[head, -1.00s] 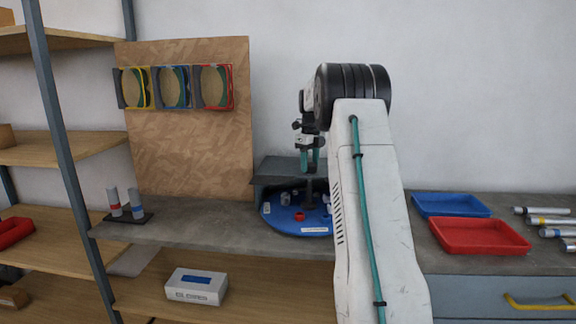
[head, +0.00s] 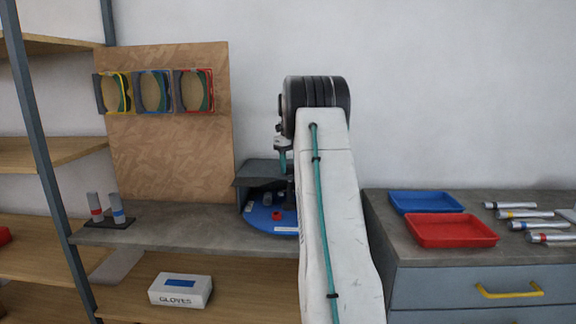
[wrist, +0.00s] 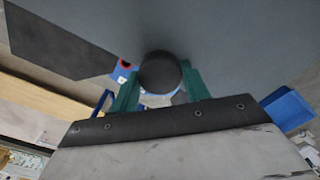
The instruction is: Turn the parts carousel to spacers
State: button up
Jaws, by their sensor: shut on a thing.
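The parts carousel (head: 258,222) is a blue round tray on the bench. It sits partly under a dark grey cover (head: 262,168), and my arm hides its right side. A red part (head: 277,215) and several grey parts lie on it; the white labels are too small to read. A dark post stands near its middle, partly hidden. My gripper (head: 283,160) is above the carousel. In the wrist view, the teal fingers of my gripper (wrist: 160,88) are on either side of a round black knob (wrist: 160,70) and shut on it. A spacers label cannot be made out.
A blue tray (head: 425,202) and a red tray (head: 450,231) stand on the right bench beside several grey tubes (head: 530,215). A wooden board (head: 170,150) with three coloured frames stands behind. Two upright tubes (head: 106,209) are at left. A gloves box (head: 180,290) lies on a lower shelf.

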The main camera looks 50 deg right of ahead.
jog(key=shift+s, duration=0.1)
jog(key=o, duration=1.4)
jog(key=shift+d, duration=0.1)
jog(key=shift+r, duration=0.1)
jog(key=shift+r, duration=0.35)
notch_tip(320, 180, up, 7)
jog(key=shift+f, duration=0.1)
